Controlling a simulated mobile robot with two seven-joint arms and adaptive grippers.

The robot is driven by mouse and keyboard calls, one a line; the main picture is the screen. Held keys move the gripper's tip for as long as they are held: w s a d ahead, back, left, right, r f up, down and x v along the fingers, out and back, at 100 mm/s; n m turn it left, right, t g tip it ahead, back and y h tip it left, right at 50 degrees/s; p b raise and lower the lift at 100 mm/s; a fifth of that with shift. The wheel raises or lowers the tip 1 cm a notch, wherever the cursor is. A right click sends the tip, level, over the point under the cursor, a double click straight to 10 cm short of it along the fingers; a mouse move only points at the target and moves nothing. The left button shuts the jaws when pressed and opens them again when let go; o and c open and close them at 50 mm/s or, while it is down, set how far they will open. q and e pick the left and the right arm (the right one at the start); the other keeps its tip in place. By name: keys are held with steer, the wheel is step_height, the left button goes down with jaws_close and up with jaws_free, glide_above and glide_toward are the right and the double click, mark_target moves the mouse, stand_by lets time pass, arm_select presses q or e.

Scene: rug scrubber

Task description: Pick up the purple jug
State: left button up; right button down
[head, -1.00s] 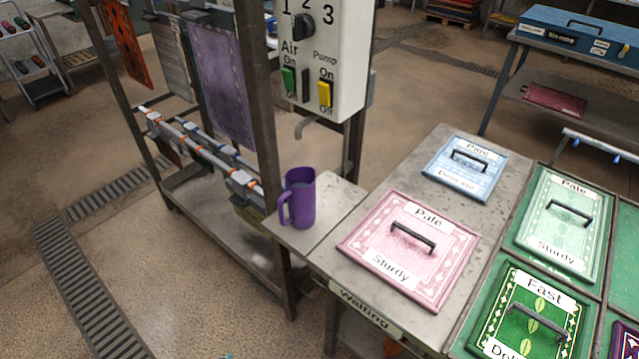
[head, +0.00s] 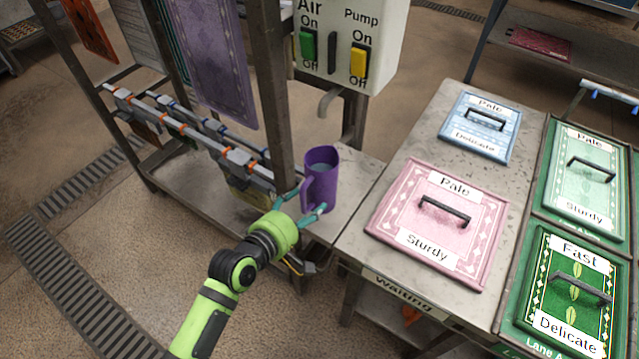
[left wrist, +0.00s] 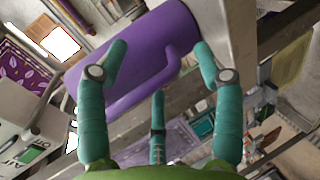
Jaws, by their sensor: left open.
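The purple jug (head: 321,180) stands upright on a small metal shelf at the left end of the waiting table, under the control box. Its handle faces left toward my arm. My left gripper (head: 305,203) is open at the jug, with teal fingers near its handle side. In the left wrist view the jug (left wrist: 140,55) lies ahead, and the fingertips of my left gripper (left wrist: 160,62) are spread to either side of it, with the handle between them. I cannot tell whether any finger touches it. My right gripper is not in view.
A metal post (head: 272,100) and hanging rugs (head: 215,60) stand just left of the jug. The control box (head: 350,40) and a spout (head: 328,100) are above and behind it. A pink sample board (head: 470,248) lies to the right on the table.

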arm_select(q)
steer(key=shift+x, duration=1)
steer(key=shift+w, duration=0.15)
jaws_close()
steer(key=shift+w+r, duration=0.1)
steer(key=shift+r, duration=0.05)
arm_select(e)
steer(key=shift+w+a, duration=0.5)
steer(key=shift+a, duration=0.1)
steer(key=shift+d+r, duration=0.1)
